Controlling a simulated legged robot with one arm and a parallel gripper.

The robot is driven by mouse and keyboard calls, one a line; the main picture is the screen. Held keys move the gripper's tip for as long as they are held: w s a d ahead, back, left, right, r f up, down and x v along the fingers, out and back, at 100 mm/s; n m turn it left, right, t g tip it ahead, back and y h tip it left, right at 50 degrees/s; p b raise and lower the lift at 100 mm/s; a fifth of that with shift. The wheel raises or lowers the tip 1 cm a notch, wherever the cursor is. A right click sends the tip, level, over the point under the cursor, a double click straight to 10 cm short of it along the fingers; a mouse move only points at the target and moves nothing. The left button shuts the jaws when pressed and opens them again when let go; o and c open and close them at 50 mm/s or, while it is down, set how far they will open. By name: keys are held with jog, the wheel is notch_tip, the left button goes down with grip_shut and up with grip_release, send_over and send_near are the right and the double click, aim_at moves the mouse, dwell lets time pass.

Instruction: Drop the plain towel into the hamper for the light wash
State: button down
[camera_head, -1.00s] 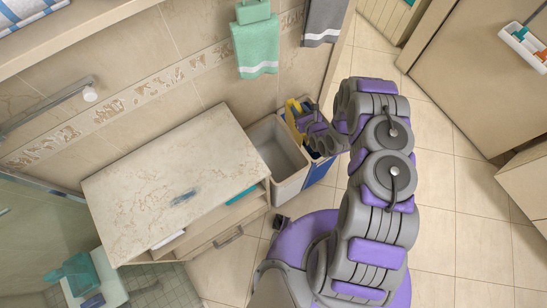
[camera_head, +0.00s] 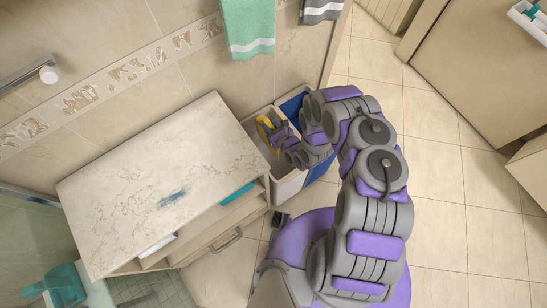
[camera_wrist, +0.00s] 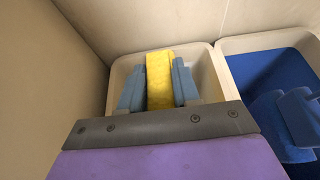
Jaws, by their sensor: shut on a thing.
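My gripper (camera_wrist: 158,82) is shut on a plain yellow towel (camera_wrist: 159,76), held between its two blue-grey fingers. The towel also shows in the head view (camera_head: 264,126), at the end of my arm. The pale hamper (camera_wrist: 203,56) lies beneath the towel in the wrist view, with its rim around it. In the head view the pale hamper (camera_head: 289,188) stands beside the cabinet, partly hidden by my gripper. I cannot tell whether the towel is above or below the rim.
A blue-lined hamper (camera_wrist: 262,72) stands close on the right, with unclear darker blue shapes inside. A marble-topped cabinet (camera_head: 165,175) is left of the hampers. A green towel (camera_head: 248,25) and a grey towel (camera_head: 321,10) hang on the wall. Floor at right is clear.

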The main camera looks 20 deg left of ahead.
jog(key=shift+s+a+f+b, duration=0.15)
jog(key=shift+f+b, duration=0.2)
jog(key=shift+f, duration=0.3)
jog(key=shift+w+a+f+b, duration=0.1)
jog(key=shift+f+b, duration=0.2)
jog(key=shift+f, duration=0.3)
notch_tip(320, 180, down, 9)
jog(key=b, duration=0.3)
jog(key=shift+f+b, duration=0.15)
jog(key=shift+b, duration=0.2)
jog(key=shift+s+f, duration=0.1)
jog(key=shift+f, duration=0.15)
